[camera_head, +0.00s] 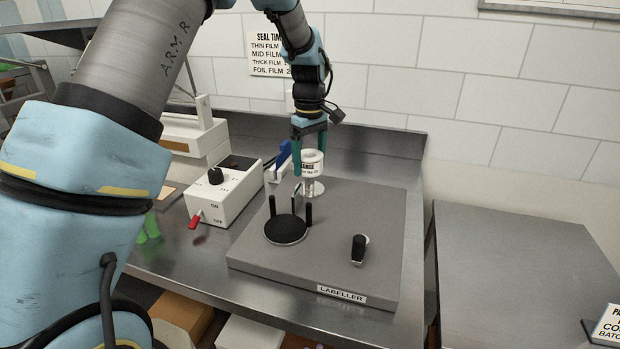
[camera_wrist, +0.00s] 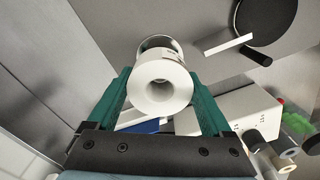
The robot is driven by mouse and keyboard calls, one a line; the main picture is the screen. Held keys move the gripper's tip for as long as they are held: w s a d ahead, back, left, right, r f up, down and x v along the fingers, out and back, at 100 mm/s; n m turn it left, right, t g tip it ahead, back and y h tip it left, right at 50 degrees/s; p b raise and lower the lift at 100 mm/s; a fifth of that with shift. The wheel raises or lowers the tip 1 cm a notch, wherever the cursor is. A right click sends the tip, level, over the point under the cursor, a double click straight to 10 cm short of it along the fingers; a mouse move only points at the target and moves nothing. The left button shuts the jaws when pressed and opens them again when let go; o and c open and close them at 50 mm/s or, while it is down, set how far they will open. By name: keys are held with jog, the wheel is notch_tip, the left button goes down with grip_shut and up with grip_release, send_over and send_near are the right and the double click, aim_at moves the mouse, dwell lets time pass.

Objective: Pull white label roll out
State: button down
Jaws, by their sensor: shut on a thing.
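The white label roll (camera_head: 311,163) is near the back of the grey labeller (camera_head: 340,222), with dark print on its side. My gripper (camera_head: 309,160) points down with its green fingers shut on the roll. In the wrist view the roll (camera_wrist: 163,82) sits between the two fingers, its hollow core facing the camera. A shiny metal spindle with a round base (camera_head: 312,188) stands directly below the roll. The roll appears raised above that base; I cannot tell whether the spindle's tip is still inside the core.
A white control box (camera_head: 222,194) with a red switch is to the left. A blue-handled item (camera_head: 279,161) is close behind. The steel table (camera_head: 510,262) at right is mostly bare.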

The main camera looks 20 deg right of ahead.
jog(key=shift+r+p, duration=0.45)
jog(key=shift+r, duration=0.3)
notch_tip(320, 180, up, 5)
jog(key=p, duration=0.3)
jog(key=shift+p, duration=0.4)
jog(key=shift+c, duration=1.8)
grip_release()
grip_shut()
